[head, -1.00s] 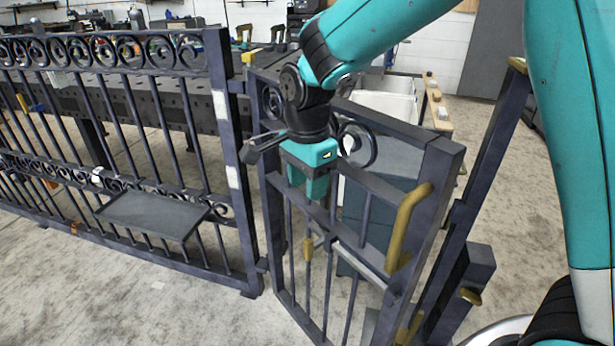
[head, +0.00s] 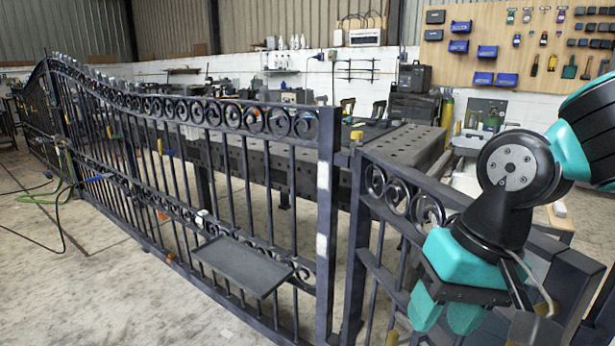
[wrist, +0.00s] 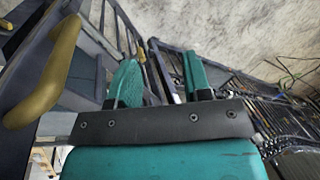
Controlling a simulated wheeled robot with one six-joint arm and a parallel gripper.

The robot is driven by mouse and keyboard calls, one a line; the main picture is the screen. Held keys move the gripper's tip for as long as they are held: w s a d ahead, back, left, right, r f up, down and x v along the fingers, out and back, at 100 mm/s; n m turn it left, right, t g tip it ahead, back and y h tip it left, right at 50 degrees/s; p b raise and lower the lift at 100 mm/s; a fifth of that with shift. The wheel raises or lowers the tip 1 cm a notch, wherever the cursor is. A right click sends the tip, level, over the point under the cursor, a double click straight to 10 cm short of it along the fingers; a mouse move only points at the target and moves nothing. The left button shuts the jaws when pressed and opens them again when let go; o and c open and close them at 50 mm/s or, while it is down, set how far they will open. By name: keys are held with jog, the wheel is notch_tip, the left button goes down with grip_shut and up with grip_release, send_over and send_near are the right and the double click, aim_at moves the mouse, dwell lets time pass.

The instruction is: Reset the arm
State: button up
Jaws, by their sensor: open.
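My gripper (head: 445,312) hangs at the lower right of the head view, in front of the narrow scroll gate (head: 398,197), which it partly hides. In the wrist view my gripper (wrist: 162,78) has its two teal fingers apart, with nothing held between them. The gate's curved brass handle (wrist: 45,80) shows at the left of the wrist view, beside the fingers and apart from them. I cannot tell from the head view whether the gripper touches the gate bars.
A long dark scroll fence (head: 210,115) runs to the far left, with a grey shelf (head: 243,266) on it. A perforated metal table (head: 350,150) stands behind. A green hose (head: 45,200) lies at the far left. The concrete floor (head: 130,300) in front is clear.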

jog(key=s+r+n+y+p, duration=0.1)
jog(key=s+r+n, duration=0.1)
jog(key=s+n, duration=0.55)
notch_tip(320, 180, up, 14)
jog(key=m+p, duration=0.1)
jog(key=p, duration=1.3)
jog(key=shift+w+a, duration=0.15)
jog(key=shift+a, duration=0.15)
